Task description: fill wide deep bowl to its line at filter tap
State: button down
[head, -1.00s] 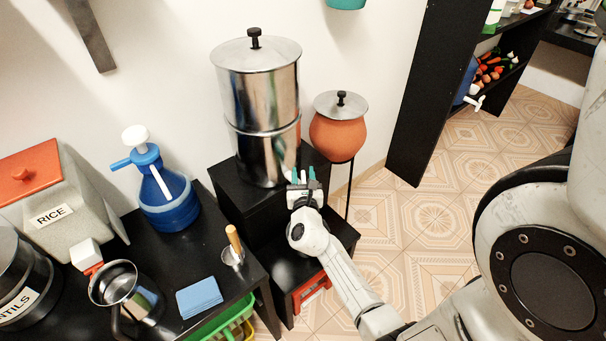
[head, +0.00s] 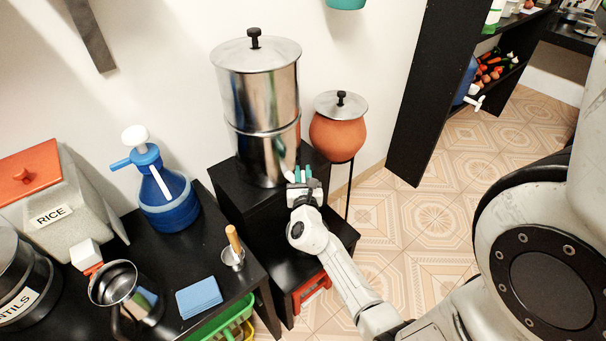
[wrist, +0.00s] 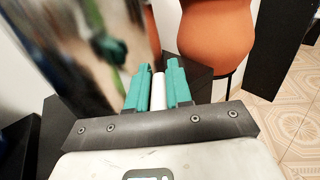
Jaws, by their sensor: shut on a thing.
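The tall steel filter (head: 262,105) stands on a black stepped stand, with a white tap piece (head: 290,176) low on its right side. My gripper (head: 303,174) is at this tap, beside the filter's lower wall. In the wrist view, the teal fingers of my gripper (wrist: 155,88) are shut on the white tap piece (wrist: 158,92), and the blurred steel wall is to their left. I cannot make out the wide deep bowl or its line in either view. The area under the tap is largely hidden by my gripper and arm.
The black stand (head: 237,205) has a lower step (head: 335,228). A lidded clay pot (head: 338,133) stands close by on the right. The left counter holds a blue jug (head: 165,195), a steel pot (head: 114,284) and blue cloths (head: 199,298). Tiled floor (head: 430,215) is clear at right.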

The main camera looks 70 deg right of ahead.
jog(key=shift+a+m+g+p, duration=0.1)
jog(key=shift+m+g+p, duration=0.2)
jog(key=shift+g+p, duration=0.15)
jog(key=shift+m+g+h+p, duration=0.4)
jog(key=shift+m+g, duration=0.1)
jog(key=shift+g, duration=0.25)
jog(key=m+g, duration=0.1)
jog(key=g, duration=0.1)
jog(key=m+g, duration=0.1)
jog(key=shift+s+f+g+h, duration=0.2)
jog(key=shift+g+h, duration=0.1)
jog(key=shift+g, duration=0.1)
jog(key=shift+s+f+m+g+y+b, duration=0.15)
jog(key=shift+m+g+y+b, duration=0.3)
jog(key=shift+m+g+b, duration=0.9)
jog(key=shift+s+r+m+g+y+b, duration=0.1)
jog(key=shift+s+m+g+y+b, duration=0.25)
jog(key=shift+m+g, duration=1.05)
jog(key=shift+s+f+m+g+y+b, duration=0.1)
jog(key=shift+m+g+y+b, duration=0.65)
jog(key=shift+g, duration=1.4)
jog(key=shift+s, duration=0.1)
jog(key=c, duration=1.1)
grip_release()
jog(key=shift+r, duration=0.2)
